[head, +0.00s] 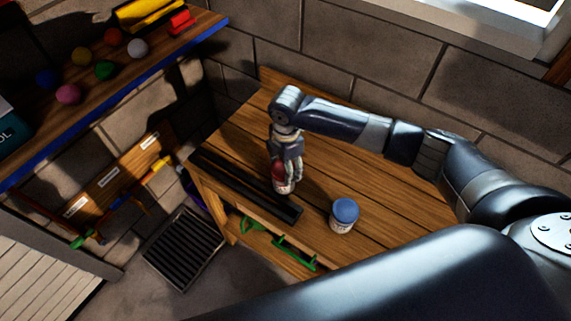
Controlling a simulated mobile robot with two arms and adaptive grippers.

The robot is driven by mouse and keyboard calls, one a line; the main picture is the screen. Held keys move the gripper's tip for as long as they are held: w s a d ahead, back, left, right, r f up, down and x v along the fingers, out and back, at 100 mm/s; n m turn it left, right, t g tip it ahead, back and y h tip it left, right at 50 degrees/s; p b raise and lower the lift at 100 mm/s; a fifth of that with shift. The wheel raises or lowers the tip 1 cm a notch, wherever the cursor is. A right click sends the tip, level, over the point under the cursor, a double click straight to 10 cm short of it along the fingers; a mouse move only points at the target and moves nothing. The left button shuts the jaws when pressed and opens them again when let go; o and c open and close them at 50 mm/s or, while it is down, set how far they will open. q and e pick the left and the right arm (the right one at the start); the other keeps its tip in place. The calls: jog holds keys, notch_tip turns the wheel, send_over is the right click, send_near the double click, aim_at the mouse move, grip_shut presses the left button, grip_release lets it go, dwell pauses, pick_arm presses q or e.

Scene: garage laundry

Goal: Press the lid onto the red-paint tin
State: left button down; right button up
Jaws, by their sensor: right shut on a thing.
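The red-paint tin (284,188) is small and whitish, and stands on the wooden workbench beside the black rail. A dark red lid (278,172) shows at its top, between the fingers of my right gripper (282,174). The gripper reaches down from above and is shut on the lid. The fingers hide much of the lid and tin, so I cannot tell whether the lid sits fully down. My left gripper is not in view.
A blue-lidded tin (343,216) stands on the workbench (385,205) to the right. A long black rail (243,184) runs along the bench's left edge. Green-handled items (300,256) are below its front. A shelf (180,44) with coloured balls is at upper left.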

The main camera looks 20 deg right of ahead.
jog(key=shift+s+f, duration=0.1)
jog(key=shift+f, duration=0.05)
dwell(0.3)
jog(key=shift+f, duration=0.15)
jog(key=o, duration=0.9)
jog(key=shift+c, duration=0.2)
jog(key=o, duration=0.4)
jog(key=shift+o, duration=0.2)
jog(key=shift+p, duration=0.3)
jog(key=shift+r+p, duration=3.65)
jog(key=shift+p, duration=0.1)
